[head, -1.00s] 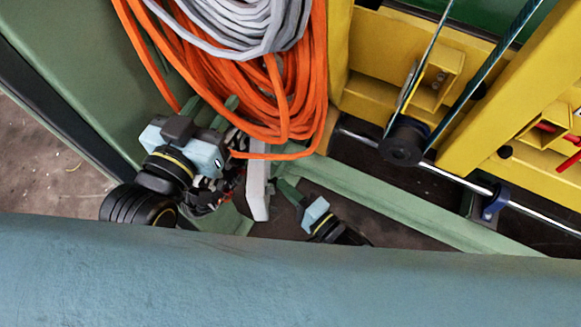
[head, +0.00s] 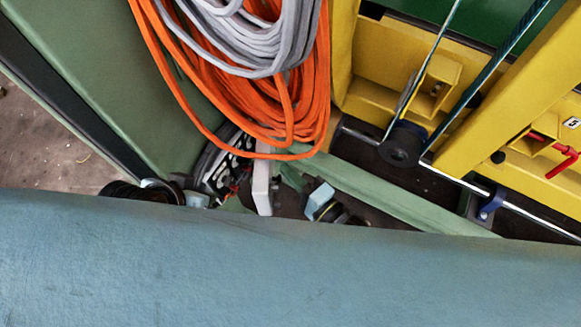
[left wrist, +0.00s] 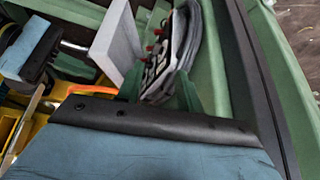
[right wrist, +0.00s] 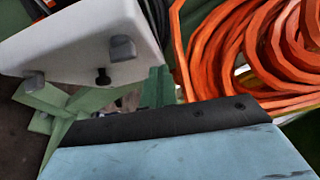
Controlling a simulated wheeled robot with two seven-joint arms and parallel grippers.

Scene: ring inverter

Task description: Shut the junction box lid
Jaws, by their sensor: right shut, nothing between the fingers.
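The junction box lid (head: 262,188) is a pale grey panel seen nearly edge-on in the head view, standing open beside the box (head: 222,165). The box shows dark contents and red wires. In the left wrist view, the lid (left wrist: 117,45) stands left of the open box (left wrist: 165,60). The right wrist view shows the lid face (right wrist: 90,45) with grey tabs close up. My right gripper (right wrist: 155,85) is shut and empty, near the lid's lower edge; contact cannot be told. My left gripper (left wrist: 160,95) is open and empty, its green fingers apart near the box.
Coiled orange cable (head: 290,110) and grey cable (head: 250,40) hang just above the box. A yellow frame (head: 400,60) with a pulley (head: 402,145) and a metal rod stands at right. A green panel (head: 90,70) is at left.

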